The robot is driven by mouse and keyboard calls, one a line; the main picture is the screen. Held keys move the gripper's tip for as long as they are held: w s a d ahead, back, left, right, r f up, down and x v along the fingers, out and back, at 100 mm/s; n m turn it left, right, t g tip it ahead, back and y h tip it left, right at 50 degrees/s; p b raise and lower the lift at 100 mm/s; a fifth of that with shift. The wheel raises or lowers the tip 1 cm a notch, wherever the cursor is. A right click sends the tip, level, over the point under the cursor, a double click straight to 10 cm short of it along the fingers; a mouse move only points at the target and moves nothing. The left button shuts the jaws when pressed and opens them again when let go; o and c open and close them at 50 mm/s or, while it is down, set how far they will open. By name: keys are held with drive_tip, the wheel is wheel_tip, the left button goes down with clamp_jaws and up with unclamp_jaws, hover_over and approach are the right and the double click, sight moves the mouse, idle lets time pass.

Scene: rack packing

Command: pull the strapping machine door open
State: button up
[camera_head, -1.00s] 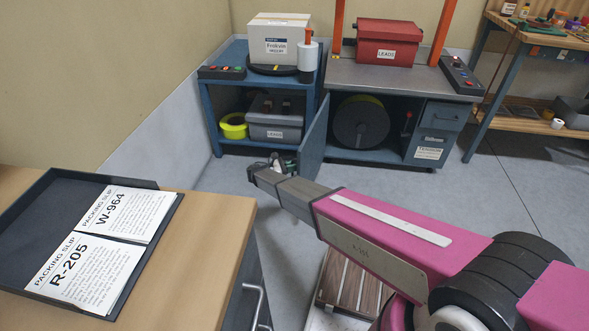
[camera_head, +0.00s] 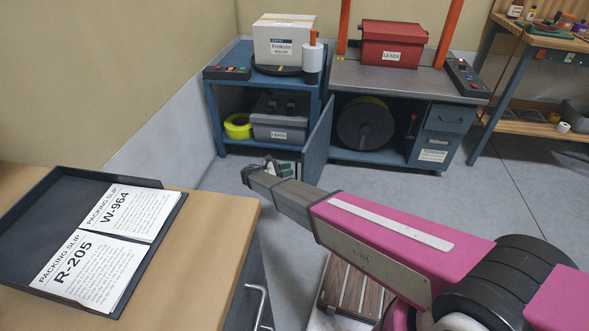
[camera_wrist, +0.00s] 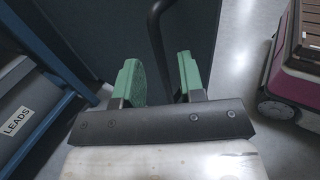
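The strapping machine (camera_head: 395,75) stands at the back with its lower compartment uncovered. Its blue-grey door (camera_head: 317,140) stands well open, swung out at the left side of the compartment. My gripper (camera_head: 283,168) is just left of the door, low over the floor. In the wrist view my gripper (camera_wrist: 162,82) has its green fingers apart. A black bar handle (camera_wrist: 157,40) runs between them with gaps visible, in front of the dark door panel (camera_wrist: 100,35). The handle's lower end is hidden behind the gripper body.
A blue cart (camera_head: 213,120) with a box (camera_head: 284,42) and a grey bin (camera_head: 278,125) stands close left of the door. A wooden counter (camera_head: 215,225) with a tray (camera_head: 170,212) is at front left. Floor (camera_head: 480,200) is clear on the right.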

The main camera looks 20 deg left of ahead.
drive_tip(key=v, duration=0.6)
drive_tip(key=shift+s+a, duration=0.2)
drive_tip(key=shift+s+d, duration=0.1)
